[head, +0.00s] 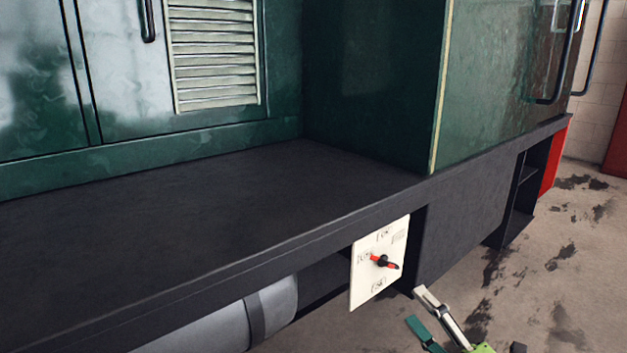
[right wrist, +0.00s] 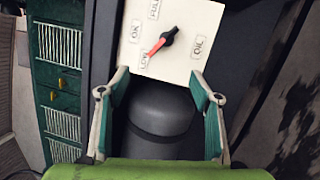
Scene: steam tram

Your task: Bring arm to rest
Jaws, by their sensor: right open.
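My right gripper (head: 417,305) is at the lower right of the head view, just right of and below a white gauge plate (head: 368,283). The plate has a red pointer with a black hub (head: 383,261) and hangs on the side of the dark running board. In the right wrist view my right gripper (right wrist: 158,74) has its two green and grey fingers wide apart with nothing between them. The plate (right wrist: 186,60) is just beyond the fingertips, and the red end of its pointer (right wrist: 157,46) lies by the LOW label. My left gripper is not in view.
The dark running board (head: 180,215) of the green tram runs above the plate. A grey cylindrical tank (head: 205,330) lies under it and also shows between the fingers (right wrist: 160,110). Stained floor (head: 555,270) is open to the right.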

